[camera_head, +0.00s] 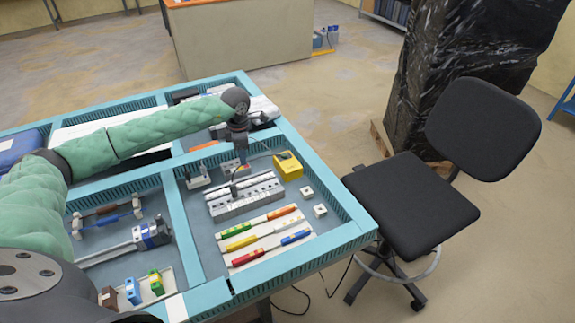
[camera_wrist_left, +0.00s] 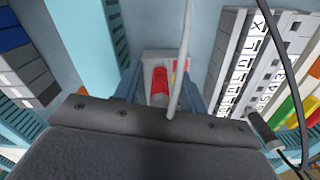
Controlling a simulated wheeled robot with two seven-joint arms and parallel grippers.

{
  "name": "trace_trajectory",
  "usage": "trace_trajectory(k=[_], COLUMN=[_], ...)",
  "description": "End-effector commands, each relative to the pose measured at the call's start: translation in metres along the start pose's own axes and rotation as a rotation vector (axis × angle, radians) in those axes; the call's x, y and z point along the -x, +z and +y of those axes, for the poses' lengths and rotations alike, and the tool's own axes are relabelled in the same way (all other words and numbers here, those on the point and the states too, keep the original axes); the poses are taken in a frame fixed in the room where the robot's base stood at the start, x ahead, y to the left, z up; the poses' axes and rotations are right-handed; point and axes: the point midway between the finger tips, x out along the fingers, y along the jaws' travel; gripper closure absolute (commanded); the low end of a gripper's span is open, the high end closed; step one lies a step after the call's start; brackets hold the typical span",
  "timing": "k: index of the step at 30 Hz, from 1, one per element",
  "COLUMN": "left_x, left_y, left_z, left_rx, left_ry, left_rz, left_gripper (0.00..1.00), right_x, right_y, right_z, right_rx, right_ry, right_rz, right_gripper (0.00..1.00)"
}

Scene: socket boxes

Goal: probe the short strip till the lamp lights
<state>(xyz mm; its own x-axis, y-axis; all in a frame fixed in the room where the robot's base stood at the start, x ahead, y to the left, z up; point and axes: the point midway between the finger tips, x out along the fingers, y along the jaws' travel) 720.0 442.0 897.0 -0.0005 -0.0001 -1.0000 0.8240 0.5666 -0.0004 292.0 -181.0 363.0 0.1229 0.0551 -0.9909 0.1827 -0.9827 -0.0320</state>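Two grey-white socket strips lie side by side in the right compartment, the rear one (camera_head: 262,179) slightly shorter than the front one (camera_head: 262,198); their lettered tops show in the left wrist view (camera_wrist_left: 240,65). A black probe (camera_head: 233,189) with a cable stands at the rear strip; its tip is hidden. My left gripper (camera_head: 241,158) hangs above the strips' far side. In the wrist view its fingers (camera_wrist_left: 161,90) stand apart, with a red piece (camera_wrist_left: 159,80) on a white base between them. A yellow box (camera_head: 288,166), perhaps the lamp's, sits behind the strips. My right gripper is not in view.
Strips with coloured blocks (camera_head: 266,236) lie in front, two small white blocks (camera_head: 320,210) to the right. Teal rails (camera_head: 185,235) divide the table. A grey cable (camera_wrist_left: 182,60) crosses the wrist view. A black chair (camera_head: 415,200) is beside the table.

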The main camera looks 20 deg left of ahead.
Motion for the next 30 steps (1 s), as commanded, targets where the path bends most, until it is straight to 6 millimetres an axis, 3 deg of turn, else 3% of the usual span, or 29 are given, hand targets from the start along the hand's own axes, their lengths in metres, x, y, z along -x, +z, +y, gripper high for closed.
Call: trace_trajectory(k=[1, 6, 14, 30], left_x=[0.000, 0.000, 0.003, 0.028], left_y=[0.000, 0.000, 0.000, 0.000], left_z=[0.000, 0.000, 0.000, 0.000], left_rx=[0.000, 0.000, 0.000, 0.000], left_ry=[0.000, 0.000, 0.000, 0.000], left_rz=[0.000, 0.000, 0.000, -0.001], left_gripper=[0.67, 1.00, 1.00, 1.00], right_x=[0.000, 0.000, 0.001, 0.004], right_y=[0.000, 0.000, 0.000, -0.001], right_z=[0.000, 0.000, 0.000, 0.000], right_rx=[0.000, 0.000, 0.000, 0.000], right_ry=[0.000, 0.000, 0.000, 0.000], right_rz=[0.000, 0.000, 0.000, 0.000], right_gripper=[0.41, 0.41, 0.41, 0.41])
